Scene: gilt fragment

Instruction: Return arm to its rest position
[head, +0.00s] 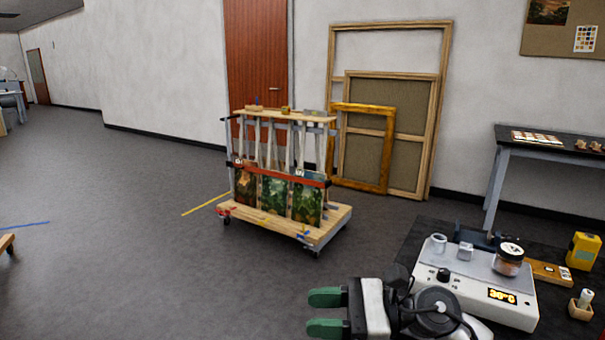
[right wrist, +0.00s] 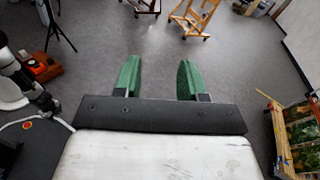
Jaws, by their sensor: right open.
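My right gripper (head: 326,312) shows at the bottom of the head view, with two green fingers apart and nothing between them. It points left over the open floor, beside the dark worktable (head: 420,243). In the right wrist view its green fingers (right wrist: 158,78) are spread, with bare grey floor between and beyond them. My left gripper is in neither view.
A white heating device (head: 470,293) with jars stands on the worktable at right, close to my right arm. A wheeled cart (head: 335,222) with paintings stands mid-floor. Wooden frames (head: 333,60) lean on the wall. Easels (right wrist: 192,20) show in the wrist view.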

